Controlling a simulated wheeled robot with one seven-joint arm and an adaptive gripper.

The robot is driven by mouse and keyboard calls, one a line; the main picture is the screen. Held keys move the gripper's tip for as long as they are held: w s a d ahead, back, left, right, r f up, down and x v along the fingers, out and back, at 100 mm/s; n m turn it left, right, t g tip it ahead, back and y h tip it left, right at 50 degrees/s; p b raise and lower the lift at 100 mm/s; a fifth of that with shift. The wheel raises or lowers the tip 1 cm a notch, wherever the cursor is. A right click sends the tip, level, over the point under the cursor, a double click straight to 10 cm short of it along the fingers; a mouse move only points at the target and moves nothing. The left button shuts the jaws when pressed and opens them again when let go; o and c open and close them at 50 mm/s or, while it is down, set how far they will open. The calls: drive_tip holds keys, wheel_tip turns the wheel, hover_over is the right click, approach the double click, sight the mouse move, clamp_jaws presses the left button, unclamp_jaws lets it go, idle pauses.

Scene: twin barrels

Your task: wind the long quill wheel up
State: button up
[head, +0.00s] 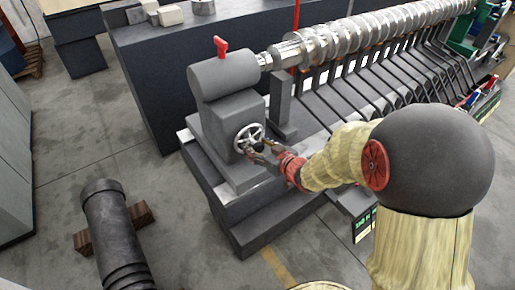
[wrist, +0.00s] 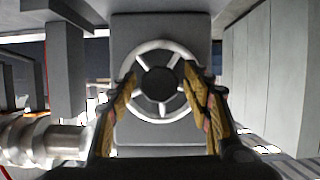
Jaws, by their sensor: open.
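A silver spoked wheel (head: 238,137) with a dark hub is mounted upright on the front face of a grey block-shaped housing (head: 220,115). A grey cylinder with a red lever (head: 221,47) tops the housing. In the wrist view the wheel (wrist: 160,45) faces me squarely, near the middle. My gripper (head: 256,148) is in front of the wheel, and its arm comes in from the right. In the wrist view my gripper (wrist: 160,76) is open, one finger over each side of the rim. Whether the fingers touch the rim, I cannot tell.
A long ridged metal shaft (head: 370,35) runs from the housing to the upper right above a row of dark slanted bars. A dark barrel (head: 112,230) rests on a wooden block at lower left. Grey floor (head: 125,130) lies open left of the machine.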

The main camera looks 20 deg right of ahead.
drive_tip(key=shift+c, duration=1.4)
drive_tip(key=c, duration=0.9)
